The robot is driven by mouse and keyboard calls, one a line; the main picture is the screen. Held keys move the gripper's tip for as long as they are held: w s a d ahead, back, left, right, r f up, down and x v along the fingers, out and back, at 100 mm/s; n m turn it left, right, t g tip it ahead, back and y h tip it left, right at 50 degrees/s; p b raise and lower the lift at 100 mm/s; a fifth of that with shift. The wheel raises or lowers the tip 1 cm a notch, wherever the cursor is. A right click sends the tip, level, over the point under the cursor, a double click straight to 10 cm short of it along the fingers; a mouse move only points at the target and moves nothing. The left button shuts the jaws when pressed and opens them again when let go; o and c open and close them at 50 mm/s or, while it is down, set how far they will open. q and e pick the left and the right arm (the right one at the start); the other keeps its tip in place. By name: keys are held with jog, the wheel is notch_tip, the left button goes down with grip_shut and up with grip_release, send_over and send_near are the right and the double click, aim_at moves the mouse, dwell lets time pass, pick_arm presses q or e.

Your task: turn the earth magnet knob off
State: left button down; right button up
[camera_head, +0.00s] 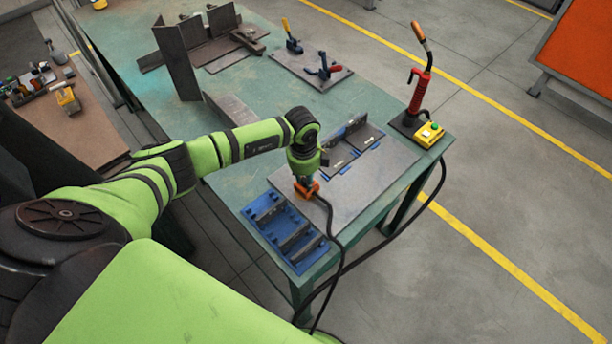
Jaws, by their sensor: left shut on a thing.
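The earth magnet (312,191) is a small orange block with a black cable, on the grey plate (385,190) near the front of the green table. My left arm reaches in from the left, and its gripper (306,178) points down right over the magnet. The gripper is shut on the magnet's knob, which the gripper and wrist hide. The knob's turn position cannot be seen. My right gripper is not in view.
A blue slotted fixture (285,232) lies just in front of the magnet, and a blue-and-grey angled fixture (352,142) behind it. A red torch (416,92) stands by a yellow button box (430,134). The black cable hangs over the table edge.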

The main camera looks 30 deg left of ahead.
aim_at(305, 182)
pick_arm(q)
jog(key=c, duration=1)
grip_release()
jog(key=r, duration=0.8)
jog(key=s+r, duration=0.1)
jog(key=r, duration=0.3)
jog(key=shift+f, duration=0.1)
